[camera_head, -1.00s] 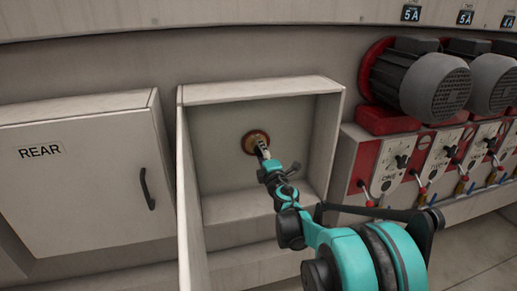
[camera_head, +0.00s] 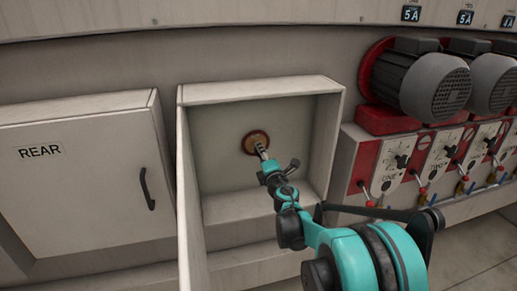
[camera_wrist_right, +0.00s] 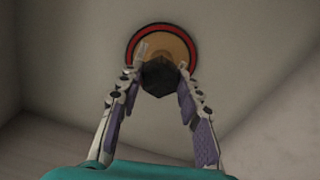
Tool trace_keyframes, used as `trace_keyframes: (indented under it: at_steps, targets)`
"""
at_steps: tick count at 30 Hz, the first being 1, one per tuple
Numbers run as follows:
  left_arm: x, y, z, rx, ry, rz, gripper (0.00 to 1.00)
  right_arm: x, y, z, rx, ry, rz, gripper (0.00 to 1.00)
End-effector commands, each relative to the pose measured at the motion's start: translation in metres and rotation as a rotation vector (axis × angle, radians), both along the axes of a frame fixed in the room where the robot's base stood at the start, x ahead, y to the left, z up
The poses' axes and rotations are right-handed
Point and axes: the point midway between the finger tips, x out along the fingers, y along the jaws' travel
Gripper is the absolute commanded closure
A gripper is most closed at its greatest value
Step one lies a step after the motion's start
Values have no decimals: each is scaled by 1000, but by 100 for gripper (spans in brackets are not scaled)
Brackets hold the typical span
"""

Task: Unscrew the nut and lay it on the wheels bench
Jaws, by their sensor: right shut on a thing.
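The nut (camera_wrist_right: 160,77) is a dark, faceted piece in the right wrist view. It sits in front of a round tan disc with a red rim (camera_wrist_right: 162,34) on the back wall of the open box. My right gripper (camera_wrist_right: 163,74) is shut on the nut, one finger on each side. In the head view the right gripper (camera_head: 262,152) reaches into the box at the brown-orange disc (camera_head: 255,141), and the nut is too small and covered to make out there. I cannot tell whether the nut still touches the disc. My left gripper is not in view. No wheels bench can be made out.
The open box (camera_head: 225,186) has side walls and a lower ledge around my right arm. A closed cabinet marked REAR (camera_head: 80,180) with a dark handle stands at left. Grey motors (camera_head: 422,82) and red-and-white switch panels (camera_head: 395,165) stand at right.

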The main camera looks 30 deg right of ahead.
Motion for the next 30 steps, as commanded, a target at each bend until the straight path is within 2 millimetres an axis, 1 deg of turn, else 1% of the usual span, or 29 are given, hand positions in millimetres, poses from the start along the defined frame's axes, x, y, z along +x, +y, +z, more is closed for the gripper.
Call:
trace_keyframes:
  at_steps: [3, 21, 30]
  targets:
    - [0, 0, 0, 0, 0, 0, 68, 0, 0, 0, -193, 46, 0, 100]
    - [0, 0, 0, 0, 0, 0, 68, -1, 0, 0, -1201, 289, 0, 100]
    - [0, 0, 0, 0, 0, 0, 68, -3, 1, 0, -1183, 285, 0, 100]
